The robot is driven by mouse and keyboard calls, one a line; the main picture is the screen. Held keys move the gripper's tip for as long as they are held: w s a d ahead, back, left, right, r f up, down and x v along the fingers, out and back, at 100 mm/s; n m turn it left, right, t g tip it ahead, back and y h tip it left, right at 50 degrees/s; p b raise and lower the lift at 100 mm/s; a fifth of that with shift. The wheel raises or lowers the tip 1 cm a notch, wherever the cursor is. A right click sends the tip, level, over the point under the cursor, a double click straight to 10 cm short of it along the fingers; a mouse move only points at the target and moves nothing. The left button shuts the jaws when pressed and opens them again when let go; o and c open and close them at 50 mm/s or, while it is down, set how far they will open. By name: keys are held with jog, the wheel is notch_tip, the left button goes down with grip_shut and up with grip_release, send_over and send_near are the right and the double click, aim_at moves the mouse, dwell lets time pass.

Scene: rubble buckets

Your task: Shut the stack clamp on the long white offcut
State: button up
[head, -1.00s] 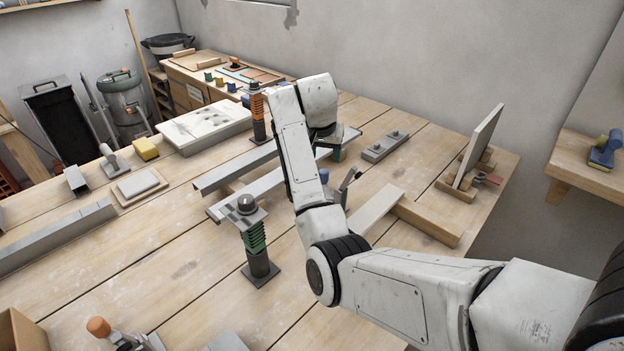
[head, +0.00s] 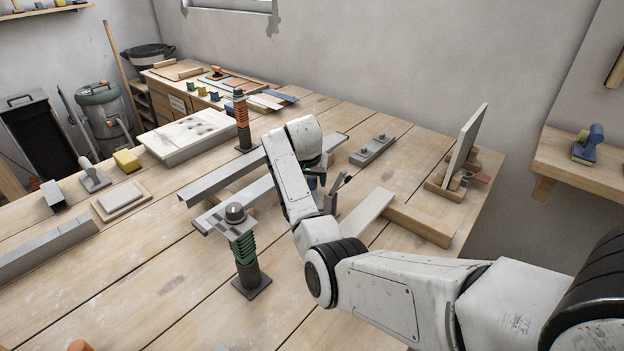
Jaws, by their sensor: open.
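A long white offcut (head: 366,212) lies slanted on the bench, right of my arm. A small dark clamp with an upright, tilted lever (head: 339,187) stands just left of the offcut, close to my wrist. I take it for the stack clamp; its jaw and foot are mostly behind my arm, so I cannot tell whether it touches the offcut. My arm reaches over the bench with its end beside this clamp. My gripper is hidden behind my arm links; only small green and blue bits show there.
A green-ribbed post (head: 246,250) stands in front and an orange-ribbed post (head: 241,122) behind, with long grey bars (head: 225,185) between. The bench front is mostly clear.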

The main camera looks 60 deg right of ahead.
jog(key=shift+f, duration=0.1)
jog(key=shift+c, duration=0.3)
grip_shut()
dwell(0.4)
